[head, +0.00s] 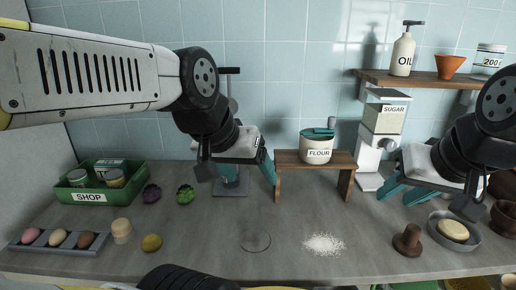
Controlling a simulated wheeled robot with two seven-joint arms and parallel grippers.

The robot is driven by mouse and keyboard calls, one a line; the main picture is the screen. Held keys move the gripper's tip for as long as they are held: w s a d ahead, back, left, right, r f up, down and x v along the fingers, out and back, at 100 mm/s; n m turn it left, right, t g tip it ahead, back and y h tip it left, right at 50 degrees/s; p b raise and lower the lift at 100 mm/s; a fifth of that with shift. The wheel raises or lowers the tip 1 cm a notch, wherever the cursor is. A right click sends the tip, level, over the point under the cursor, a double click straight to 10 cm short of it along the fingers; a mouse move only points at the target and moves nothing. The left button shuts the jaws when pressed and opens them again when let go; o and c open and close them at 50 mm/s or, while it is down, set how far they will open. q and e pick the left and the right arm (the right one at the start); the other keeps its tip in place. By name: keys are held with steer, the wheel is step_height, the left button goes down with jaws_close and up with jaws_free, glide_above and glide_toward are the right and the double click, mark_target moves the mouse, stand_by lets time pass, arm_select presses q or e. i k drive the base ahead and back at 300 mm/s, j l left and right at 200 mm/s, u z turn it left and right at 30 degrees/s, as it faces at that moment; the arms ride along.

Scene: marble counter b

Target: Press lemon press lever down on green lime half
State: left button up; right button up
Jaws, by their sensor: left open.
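The lemon press (229,84) stands at the back of the counter, left of centre. Its dark top bar and upright show above my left arm, and part of its grey base (231,191) shows below. My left gripper (249,177) is in front of the press, its teal fingers spread apart, and it hides the press's middle. I cannot tell whether it touches the lever. No lime half is clearly visible in the press; a small green object (185,194) lies on the counter to its left. My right gripper (402,193) is open over the right side of the counter.
A wooden stand (286,160) with a flour tub (318,149) is just right of my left gripper. A flour pile (323,244) lies front centre; a grey dish (437,238) is right.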

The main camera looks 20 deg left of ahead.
mark_target(233, 104)
steer(key=k+j+z, duration=0.3)
steer(key=j+z, duration=0.15)
steer(key=k+j+z, duration=0.4)
